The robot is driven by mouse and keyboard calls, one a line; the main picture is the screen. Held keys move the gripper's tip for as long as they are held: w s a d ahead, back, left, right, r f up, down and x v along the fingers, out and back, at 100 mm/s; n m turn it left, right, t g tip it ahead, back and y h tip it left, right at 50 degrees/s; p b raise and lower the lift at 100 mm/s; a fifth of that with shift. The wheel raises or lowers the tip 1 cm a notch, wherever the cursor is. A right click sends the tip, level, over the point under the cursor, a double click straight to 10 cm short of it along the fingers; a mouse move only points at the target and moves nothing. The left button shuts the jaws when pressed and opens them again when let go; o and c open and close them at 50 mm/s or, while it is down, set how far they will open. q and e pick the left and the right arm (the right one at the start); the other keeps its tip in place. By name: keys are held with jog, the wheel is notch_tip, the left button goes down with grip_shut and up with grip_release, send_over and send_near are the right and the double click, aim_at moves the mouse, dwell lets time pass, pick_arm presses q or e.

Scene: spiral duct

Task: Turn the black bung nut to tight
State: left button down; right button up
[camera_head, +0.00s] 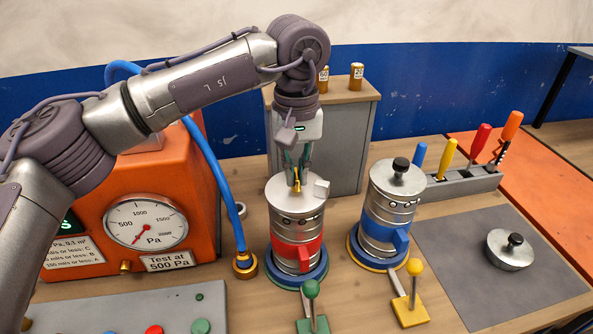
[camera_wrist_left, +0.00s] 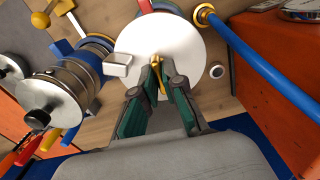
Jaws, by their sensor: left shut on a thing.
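A metal canister with a red clamp (camera_head: 297,250) stands on a blue base ring, topped by a pale round disc (camera_head: 283,195). My left gripper (camera_head: 297,182) points down over this disc and is shut on a small brass-coloured piece at its middle, which also shows in the left wrist view (camera_wrist_left: 155,62). A black nut (camera_head: 401,165) tops the metal canister with a blue clamp (camera_head: 387,212) to the right, apart from my gripper. Another black nut (camera_head: 515,240) is on a loose metal bung (camera_head: 509,257) lying on the grey mat. My right gripper is not in view.
An orange gauge box (camera_head: 180,190) stands left, with a blue hose (camera_head: 212,160) beside the red-clamped canister. Green (camera_head: 311,290) and yellow (camera_head: 414,268) levers stand in front. A tool rack (camera_head: 460,188) and mostly bare grey mat (camera_head: 480,285) are right.

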aim_at(297, 173)
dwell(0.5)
pick_arm(q)
jog(key=c, duration=1.3)
grip_release()
jog(key=shift+o, duration=0.2)
jog(key=shift+r, duration=0.15)
notch_tip(297, 173, up, 12)
